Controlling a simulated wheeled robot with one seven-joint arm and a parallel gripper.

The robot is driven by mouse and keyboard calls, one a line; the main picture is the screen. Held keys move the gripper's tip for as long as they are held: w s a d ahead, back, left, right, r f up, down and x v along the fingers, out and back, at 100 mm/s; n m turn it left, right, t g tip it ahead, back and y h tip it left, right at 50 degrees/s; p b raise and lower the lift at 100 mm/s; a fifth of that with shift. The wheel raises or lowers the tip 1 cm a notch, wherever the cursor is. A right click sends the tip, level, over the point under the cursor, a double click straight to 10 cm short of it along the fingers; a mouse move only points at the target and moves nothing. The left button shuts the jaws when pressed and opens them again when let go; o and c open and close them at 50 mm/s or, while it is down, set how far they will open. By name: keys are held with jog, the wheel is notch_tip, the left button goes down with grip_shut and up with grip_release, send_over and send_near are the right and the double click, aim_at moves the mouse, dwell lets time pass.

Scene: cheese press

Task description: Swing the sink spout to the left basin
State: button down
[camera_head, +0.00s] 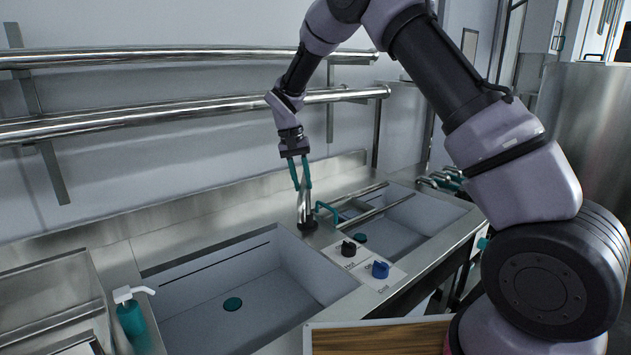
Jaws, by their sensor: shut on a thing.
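The sink spout (304,212) is a metal post standing on the rear part of the divider between two basins. A teal curved piece (327,208) shows just right of it, toward the right basin; whether it is part of the spout I cannot tell. My gripper (303,187) points down with its teal fingers shut on the top of the spout. The fingers partly hide the spout's upper part.
A black Hot knob (348,247) and a blue Cold knob (380,269) stand on the divider in front of the spout. A teal soap bottle (132,318) stands left of the left basin. Metal rails (190,106) run along the wall behind. A wooden board (380,338) is at the front.

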jog(key=shift+w+a+m, duration=0.2)
jog(key=shift+a+m, duration=0.35)
jog(key=shift+a, duration=0.2)
jog(key=shift+w+a+m, duration=0.15)
jog(key=shift+a+m, duration=0.4)
jog(key=shift+a, duration=0.15)
jog(key=shift+r, duration=0.1)
jog(key=c, duration=0.7)
grip_release()
jog(key=shift+a, duration=0.1)
jog(key=shift+o, duration=0.2)
notch_tip(320, 180, up, 10)
jog(key=a, duration=0.2)
jog(key=shift+w+r, duration=0.25)
jog(key=shift+w, duration=0.05)
